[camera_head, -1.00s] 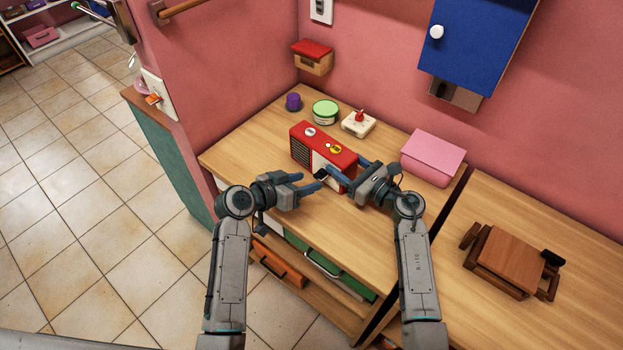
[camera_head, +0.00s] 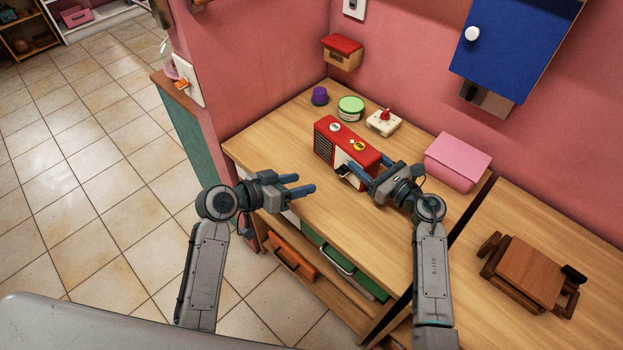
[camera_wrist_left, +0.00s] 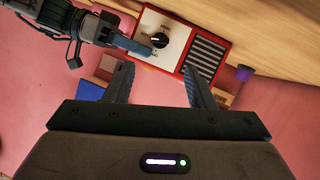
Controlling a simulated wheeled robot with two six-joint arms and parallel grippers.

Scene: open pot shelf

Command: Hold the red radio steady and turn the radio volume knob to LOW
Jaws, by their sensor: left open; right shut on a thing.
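The red radio (camera_head: 331,136) stands on the wooden table, with a white front panel and a dark speaker grille. In the left wrist view the radio (camera_wrist_left: 207,56) appears upside down. Its black volume knob (camera_wrist_left: 160,40) has a white pointer line; the small labels around it are not clearly legible. My right gripper (camera_head: 360,171) is shut on the radio's right end, one blue finger lying across the front panel beside the knob. My left gripper (camera_head: 308,183) is open and empty in front of the radio, apart from it. Its two fingers show in the left wrist view (camera_wrist_left: 157,76).
Behind the radio are a purple cup (camera_head: 320,96), a green-lidded tin (camera_head: 351,106) and a cream box with a red knob (camera_head: 384,122). A pink box (camera_head: 458,161) stands to the right. The table in front of the radio (camera_head: 270,145) is bare.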

